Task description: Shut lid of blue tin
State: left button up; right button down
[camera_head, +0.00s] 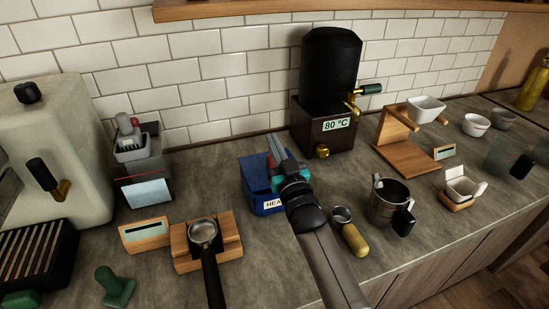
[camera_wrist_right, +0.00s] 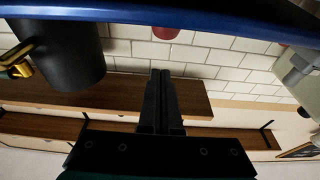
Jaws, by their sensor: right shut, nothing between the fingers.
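The blue tin (camera_head: 255,190) stands on the counter near the middle in the head view, with a white label (camera_head: 272,204) on its front that is partly hidden. My right arm reaches over it from the front. My right gripper (camera_head: 273,147) is shut and empty, above the tin and covering much of its top. I cannot tell from this view how far the lid is open. In the right wrist view the closed fingers (camera_wrist_right: 162,78) point toward a blue edge (camera_wrist_right: 170,15) across the top; whether they touch it is unclear. My left gripper is not in view.
A black boiler (camera_head: 330,70) on a brown base marked 80 °C stands behind and right of the tin. A portafilter (camera_head: 204,232) rests in a wooden holder at front left.

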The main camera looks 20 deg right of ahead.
aim_at(271, 161)
jog(key=shift+s+f, duration=0.2)
jog(key=shift+f, duration=0.8)
jog(key=shift+s+f, duration=0.15)
jog(key=shift+f, duration=0.8)
jog(key=shift+b, duration=0.3)
